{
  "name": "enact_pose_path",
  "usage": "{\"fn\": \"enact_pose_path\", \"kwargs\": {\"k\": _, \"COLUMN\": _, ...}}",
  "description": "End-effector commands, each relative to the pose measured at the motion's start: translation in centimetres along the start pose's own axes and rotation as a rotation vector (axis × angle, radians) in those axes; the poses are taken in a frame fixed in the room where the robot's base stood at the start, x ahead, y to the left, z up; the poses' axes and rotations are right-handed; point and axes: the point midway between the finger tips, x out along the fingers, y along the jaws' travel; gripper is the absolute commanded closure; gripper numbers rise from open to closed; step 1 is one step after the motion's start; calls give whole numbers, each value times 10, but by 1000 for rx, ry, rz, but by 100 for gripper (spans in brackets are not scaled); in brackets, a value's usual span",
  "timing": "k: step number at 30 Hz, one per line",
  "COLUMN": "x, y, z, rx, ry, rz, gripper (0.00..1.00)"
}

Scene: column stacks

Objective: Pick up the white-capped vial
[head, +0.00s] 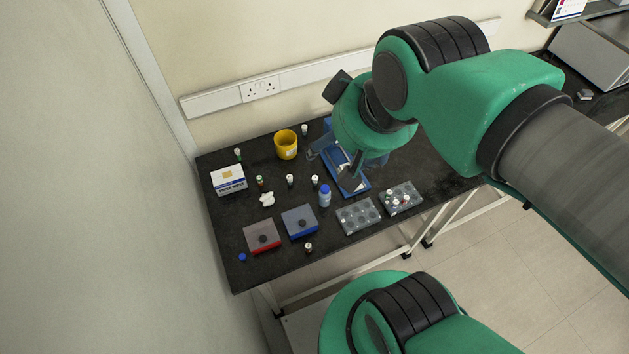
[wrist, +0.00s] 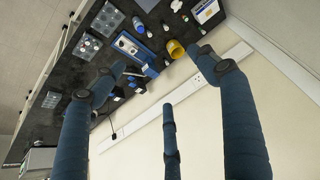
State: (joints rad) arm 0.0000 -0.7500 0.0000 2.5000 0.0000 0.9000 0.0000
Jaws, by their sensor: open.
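Several small vials with pale caps stand on the black bench in the head view: one (head: 304,130) at the back, one (head: 290,180) and another (head: 315,181) in the middle, and one (head: 308,247) near the front edge. At this size I cannot tell which caps are pure white. My gripper (head: 335,166) is open above a blue device (head: 361,191), right of the yellow cup (head: 286,152). Its blue fingers are spread and empty in the wrist view (wrist: 158,72). The gripper hides part of the device.
A blue-capped bottle (head: 325,197), a blue box (head: 300,222), a red box (head: 262,236) and a white box (head: 228,179) stand on the bench. Two clear well trays (head: 358,216) (head: 401,198) lie at the front right. A wall bounds the left side.

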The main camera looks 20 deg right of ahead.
Motion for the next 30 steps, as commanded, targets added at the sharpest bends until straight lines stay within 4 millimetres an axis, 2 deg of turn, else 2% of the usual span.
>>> {"fn": "enact_pose_path", "kwargs": {"k": 8, "x": 0, "y": 0, "z": 0, "rx": 0, "ry": 0, "rz": 0, "gripper": 26}}
{"fn": "enact_pose_path", "kwargs": {"k": 13, "x": 0, "y": 0, "z": 0, "rx": 0, "ry": 0, "rz": 0, "gripper": 58}}
{"fn": "enact_pose_path", "kwargs": {"k": 14, "x": 0, "y": 0, "z": 0, "rx": 0, "ry": 0, "rz": 0, "gripper": 62}}
{"fn": "enact_pose_path", "kwargs": {"k": 25, "x": 2, "y": 0, "z": -2, "rx": 4, "ry": -4, "rz": 0, "gripper": 62}}
{"fn": "enact_pose_path", "kwargs": {"k": 30, "x": 13, "y": 2, "z": -11, "rx": 24, "ry": -26, "rz": 3, "gripper": 62}}
